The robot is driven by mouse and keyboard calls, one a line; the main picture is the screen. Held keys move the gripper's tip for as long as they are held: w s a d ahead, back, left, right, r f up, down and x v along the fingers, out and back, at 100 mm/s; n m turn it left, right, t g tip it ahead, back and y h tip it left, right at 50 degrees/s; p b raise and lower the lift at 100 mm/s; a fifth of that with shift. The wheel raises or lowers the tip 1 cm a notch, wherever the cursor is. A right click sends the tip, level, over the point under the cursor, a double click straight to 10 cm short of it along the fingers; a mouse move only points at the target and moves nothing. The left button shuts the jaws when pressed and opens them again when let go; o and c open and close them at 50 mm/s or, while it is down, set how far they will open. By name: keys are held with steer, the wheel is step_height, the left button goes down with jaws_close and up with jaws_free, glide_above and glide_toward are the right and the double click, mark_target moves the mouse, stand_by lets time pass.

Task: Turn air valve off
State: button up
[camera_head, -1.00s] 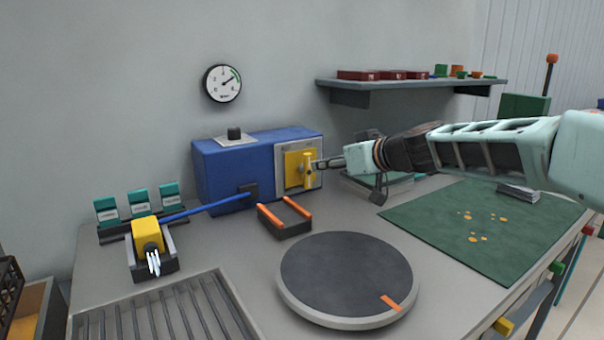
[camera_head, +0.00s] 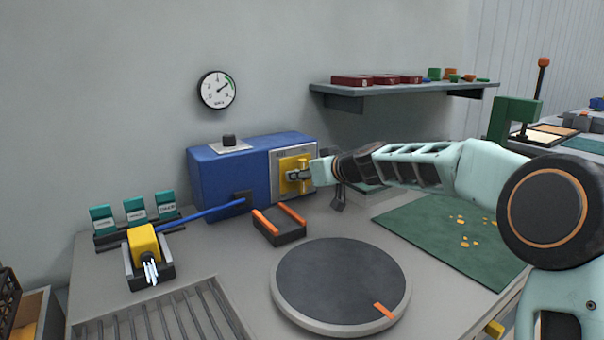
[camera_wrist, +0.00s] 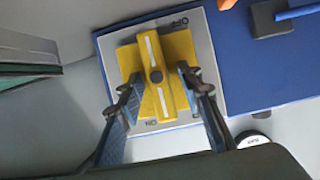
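The air valve is a yellow lever handle on a yellow square (camera_head: 289,184) and a light plate, fixed to the end of a blue box (camera_head: 228,181). In the wrist view the yellow lever (camera_wrist: 156,72) has a white stripe and a dark centre bolt. "OFF" and "ON" are printed on the plate (camera_wrist: 205,50). My gripper (camera_head: 297,175) is at the lever. In the wrist view my gripper (camera_wrist: 155,83) has one finger on each side of the lever, apart, with visible gaps. Contact with the lever cannot be told.
A round gauge (camera_head: 217,90) hangs on the wall. An orange-railed cradle (camera_head: 279,226), a round turntable (camera_head: 341,286) and a green mat (camera_head: 450,238) lie on the bench. A blue hose (camera_head: 205,214) runs to a yellow tool (camera_head: 144,243). A shelf (camera_head: 400,89) is above my arm.

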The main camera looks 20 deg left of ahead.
jaws_close()
stand_by(0.5)
steer(key=shift+w+d+f+m+g+y+b, duration=0.1)
steer(key=shift+m+g+y+b, duration=0.15)
steer(key=shift+m+y+b, duration=0.25)
steer(key=shift+w+d+f+m+g+y+b, duration=0.1)
steer(key=shift+m+g+y+b, duration=0.15)
steer(key=shift+m, duration=0.35)
steer(key=m+y+b, duration=0.1)
steer(key=m, duration=0.1)
steer(key=m+g+y, duration=0.1)
steer(key=shift+w+d+m+g+b, duration=0.1)
steer(key=shift+w+m+g+b, duration=0.05)
steer(key=shift+m+g+b, duration=0.2)
steer(key=m, duration=0.1)
steer(key=m+y+b, duration=0.1)
steer(key=m, duration=0.1)
steer(key=m+y, duration=0.1)
steer(key=shift+f+g, duration=0.25)
steer(key=shift+g, duration=0.1)
steer(key=shift+m+y+b, duration=0.75)
steer(key=shift+m+b, duration=0.05)
steer(key=shift+m, duration=0.95)
